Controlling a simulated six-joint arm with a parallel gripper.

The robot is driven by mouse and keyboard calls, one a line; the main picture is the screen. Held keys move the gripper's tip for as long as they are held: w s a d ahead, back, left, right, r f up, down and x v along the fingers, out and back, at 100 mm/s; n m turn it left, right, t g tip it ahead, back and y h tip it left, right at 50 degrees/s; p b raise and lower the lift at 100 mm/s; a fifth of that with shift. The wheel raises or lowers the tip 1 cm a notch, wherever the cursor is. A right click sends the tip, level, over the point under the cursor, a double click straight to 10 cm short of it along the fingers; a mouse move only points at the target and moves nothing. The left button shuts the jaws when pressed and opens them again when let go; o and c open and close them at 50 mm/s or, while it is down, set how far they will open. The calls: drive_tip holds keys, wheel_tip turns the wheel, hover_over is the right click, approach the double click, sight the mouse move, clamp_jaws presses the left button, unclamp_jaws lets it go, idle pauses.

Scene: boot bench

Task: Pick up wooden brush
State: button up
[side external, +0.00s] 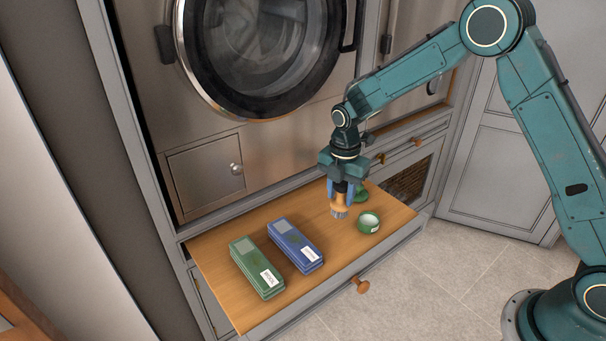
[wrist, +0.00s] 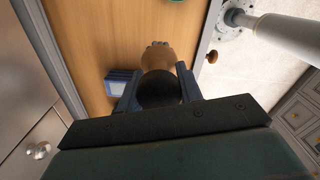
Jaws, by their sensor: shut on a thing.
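The wooden brush (side external: 339,208) is upright, with its grey bristles pointing down over the wooden pull-out shelf (side external: 285,220). My gripper (side external: 340,191) is shut on its upper part, with one blue finger on each side. In the wrist view the brush's wooden body (wrist: 158,57) and dark round top sit between the two fingers of my gripper (wrist: 159,82). I cannot tell whether the bristles touch the shelf or hang just above it.
A small green tin (side external: 369,222) stands just right of the brush, with another green item (side external: 361,196) behind. A blue box (side external: 295,245) and a green box (side external: 257,267) lie to the left. A washing machine (side external: 262,50) stands behind. The shelf's front left is bare.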

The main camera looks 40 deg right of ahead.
wheel_tip(320, 180, up, 10)
drive_tip(key=shift+r, duration=0.25)
idle(0.6)
drive_tip(key=s+d+f, duration=0.2)
drive_tip(key=d+f, duration=0.8)
drive_tip(key=f, duration=0.1)
drive_tip(key=shift+f, duration=0.3)
drive_tip(key=shift+f, duration=0.15)
drive_tip(key=shift+f, duration=1.95)
drive_tip(key=shift+f, duration=0.85)
idle(2.4)
